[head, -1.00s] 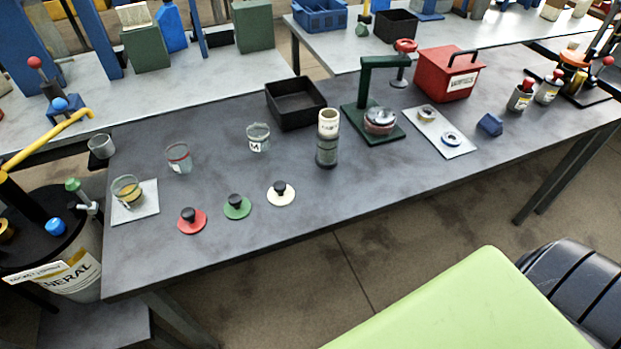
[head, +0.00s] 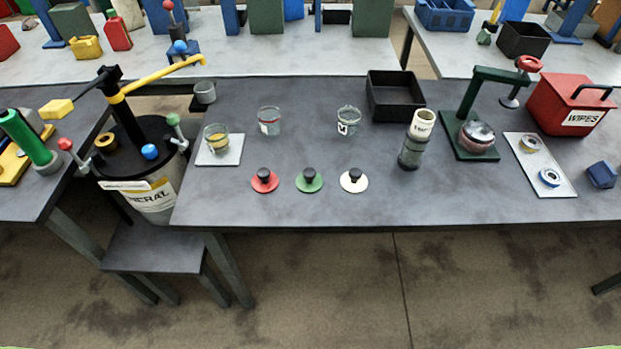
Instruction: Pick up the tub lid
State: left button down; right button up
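Three round lids with black knobs lie flat in a row near the table's front edge: a red lid (head: 265,184), a green lid (head: 309,183) and a white lid (head: 354,184). I cannot tell which of them is the tub lid. Behind them stand two clear cups, one with a red rim (head: 269,122) and one with a pale rim (head: 348,122). A third cup (head: 216,138) holds yellowish liquid and stands on a white plate (head: 231,157). Neither of my grippers is in view.
A black tray (head: 395,112), a grey cylinder with a cream top (head: 414,146), a green stand (head: 470,152) over a round container (head: 477,138), and a red WIPES box (head: 568,104) are on the table (head: 300,212). A drum (head: 150,200) with a yellow-spouted pump stands left.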

aim_at(309, 181)
jog(key=j+z, duration=0.75)
jog(key=k+j+z, duration=0.1)
jog(key=j+z, duration=0.3)
